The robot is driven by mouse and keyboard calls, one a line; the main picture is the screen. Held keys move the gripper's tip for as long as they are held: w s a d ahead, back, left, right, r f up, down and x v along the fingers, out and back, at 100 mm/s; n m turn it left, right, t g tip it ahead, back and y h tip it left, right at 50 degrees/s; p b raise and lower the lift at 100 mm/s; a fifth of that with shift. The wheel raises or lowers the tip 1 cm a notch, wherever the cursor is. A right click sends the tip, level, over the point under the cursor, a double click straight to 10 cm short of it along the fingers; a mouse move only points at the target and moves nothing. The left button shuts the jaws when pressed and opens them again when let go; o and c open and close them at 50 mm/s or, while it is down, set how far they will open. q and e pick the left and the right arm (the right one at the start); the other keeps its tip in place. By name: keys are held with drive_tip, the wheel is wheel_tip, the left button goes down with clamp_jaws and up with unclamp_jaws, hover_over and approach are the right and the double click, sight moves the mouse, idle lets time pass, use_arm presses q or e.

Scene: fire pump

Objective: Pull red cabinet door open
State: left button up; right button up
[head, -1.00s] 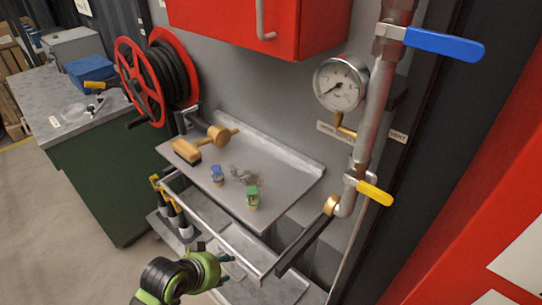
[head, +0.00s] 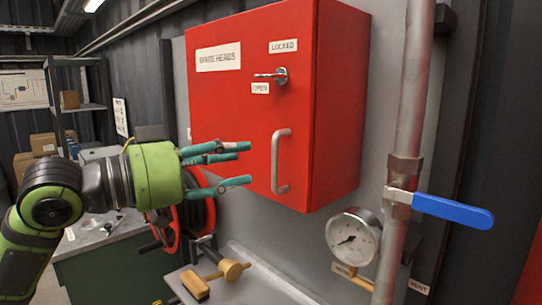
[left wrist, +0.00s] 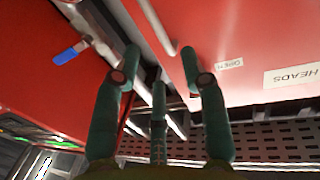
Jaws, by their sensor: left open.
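The red cabinet (head: 240,110) hangs on the wall in the middle of the head view, its door shut. A vertical silver bar handle (head: 282,162) sits low on the right of the door. A chrome turn handle (head: 272,76) lies horizontal between the "LOCKED" and "OPEN" labels. My left gripper (head: 246,166) is open and empty, its teal fingers pointing right toward the bar handle, apart from it in the picture. In the left wrist view, the bar handle (left wrist: 158,28) shows beyond and between the open fingers (left wrist: 160,70). My right gripper is not in view.
A vertical pipe (head: 412,100) with a blue valve lever (head: 452,211) and a pressure gauge (head: 353,237) stand right of the cabinet. A red hose reel (head: 168,225) and a metal shelf with a wooden-handled tool (head: 225,272) are below. Shelving is far left.

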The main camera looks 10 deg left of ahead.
sight(275, 153)
use_arm(q)
drive_tip(key=p+x, duration=0.1)
drive_tip(key=x, duration=0.1)
drive_tip(key=p+x, duration=0.1)
drive_tip(key=x, duration=0.1)
drive_tip(key=p+x, duration=0.1)
drive_tip(key=x, duration=0.1)
drive_tip(key=shift+w+d+r, duration=0.15)
drive_tip(key=shift+r, duration=0.1)
drive_tip(key=shift+w+d+f+p, duration=0.1)
drive_tip(key=shift+w+d+p, duration=0.15)
drive_tip(key=shift+p, duration=0.05)
clamp_jaws()
